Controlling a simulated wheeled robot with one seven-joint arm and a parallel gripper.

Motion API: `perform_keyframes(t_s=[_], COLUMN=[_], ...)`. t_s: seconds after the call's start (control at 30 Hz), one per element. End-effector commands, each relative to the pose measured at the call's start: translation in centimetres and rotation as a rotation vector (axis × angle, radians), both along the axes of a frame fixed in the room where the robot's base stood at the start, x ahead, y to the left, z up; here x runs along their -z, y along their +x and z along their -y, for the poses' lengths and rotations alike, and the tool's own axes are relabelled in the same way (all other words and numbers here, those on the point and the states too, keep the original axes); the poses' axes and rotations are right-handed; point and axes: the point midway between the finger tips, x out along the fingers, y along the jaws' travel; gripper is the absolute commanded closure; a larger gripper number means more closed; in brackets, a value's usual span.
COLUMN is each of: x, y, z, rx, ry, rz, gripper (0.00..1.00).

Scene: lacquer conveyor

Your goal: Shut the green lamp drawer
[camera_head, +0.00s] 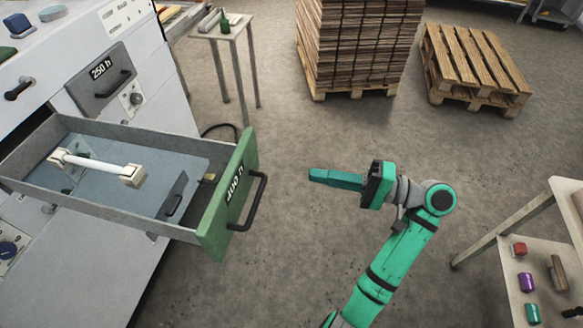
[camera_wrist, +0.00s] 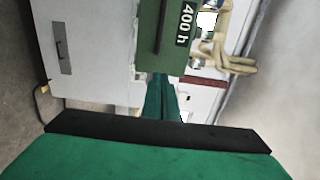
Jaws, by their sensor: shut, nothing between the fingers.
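The green lamp drawer (camera_head: 231,200) stands pulled out of the grey cabinet at the left of the head view. Its green front carries a dark bar handle (camera_head: 253,202) and a "400 h" label. A white lamp tube with pale end blocks (camera_head: 100,165) lies inside it. The wrist view shows the green front (camera_wrist: 175,25) ahead, with part of the handle. My gripper (camera_head: 312,175) is shut and empty, to the right of the drawer front and apart from it, pointing left. Its fingers also show in the wrist view (camera_wrist: 161,98).
A grey "250 h" drawer (camera_head: 100,80) is shut in the cabinet (camera_head: 160,95). A small table (camera_head: 222,30) stands behind. Stacked boards (camera_head: 357,45) and pallets (camera_head: 472,65) are at the back. A bench (camera_head: 518,255) with small coloured items is at right. The floor between is clear.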

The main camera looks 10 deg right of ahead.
Motion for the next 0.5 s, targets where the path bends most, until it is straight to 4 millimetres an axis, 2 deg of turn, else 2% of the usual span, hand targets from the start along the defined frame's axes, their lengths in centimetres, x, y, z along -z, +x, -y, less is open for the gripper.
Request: perform_keyframes(t_s=[0.5], x=[0.1], y=[3.0], z=[-8.5], rx=[-0.001], ry=[0.000], rz=[-0.001], gripper=[1.00])
